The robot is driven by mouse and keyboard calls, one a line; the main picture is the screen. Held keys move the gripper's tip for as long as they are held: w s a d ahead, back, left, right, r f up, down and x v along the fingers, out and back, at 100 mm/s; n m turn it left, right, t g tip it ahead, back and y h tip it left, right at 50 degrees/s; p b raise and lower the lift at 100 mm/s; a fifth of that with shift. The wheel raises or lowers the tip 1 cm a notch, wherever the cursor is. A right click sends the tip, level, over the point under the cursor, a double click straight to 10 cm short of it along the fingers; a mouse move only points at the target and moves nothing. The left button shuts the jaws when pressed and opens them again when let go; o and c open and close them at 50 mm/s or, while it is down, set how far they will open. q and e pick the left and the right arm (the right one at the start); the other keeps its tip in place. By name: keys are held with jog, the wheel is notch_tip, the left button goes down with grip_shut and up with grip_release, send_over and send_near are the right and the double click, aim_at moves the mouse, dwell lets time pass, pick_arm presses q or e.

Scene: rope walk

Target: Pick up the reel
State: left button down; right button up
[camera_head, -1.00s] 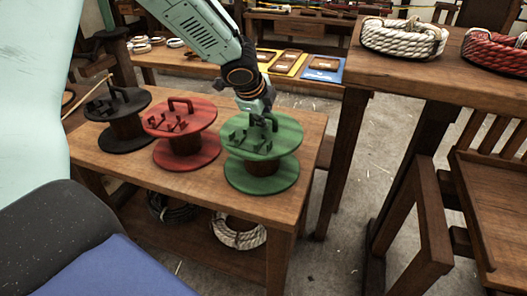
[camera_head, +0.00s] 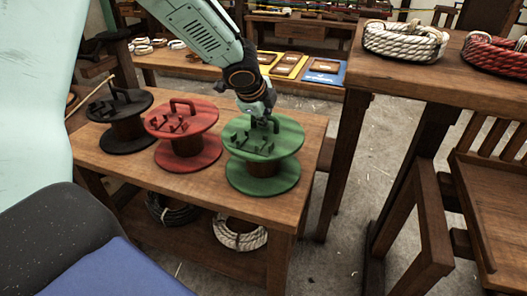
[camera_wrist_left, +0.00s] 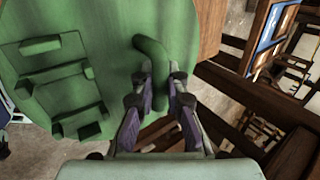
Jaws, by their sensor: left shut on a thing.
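Three reels stand upright in a row on a low wooden table. The green reel (camera_head: 264,178) is at the right, the red reel (camera_head: 188,153) in the middle and the black reel (camera_head: 124,127) at the left. My left gripper (camera_head: 262,118) comes down from above onto the top of the green reel. In the left wrist view, its fingers (camera_wrist_left: 163,88) are shut on the green reel's curved handle (camera_wrist_left: 152,54), and the green top disc (camera_wrist_left: 105,20) fills the left part. The reel appears to rest on the table. My right gripper does not show.
The low table (camera_head: 225,211) has a lower shelf with dark and white rope coils (camera_head: 240,234). A higher table (camera_head: 420,82) at the right holds white and red rope coils. A wooden chair (camera_head: 500,195) stands at the right. Open floor (camera_head: 335,230) lies between.

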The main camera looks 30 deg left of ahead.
pick_arm(q)
jog(key=shift+a+r, duration=0.1)
jog(key=shift+r, duration=0.1)
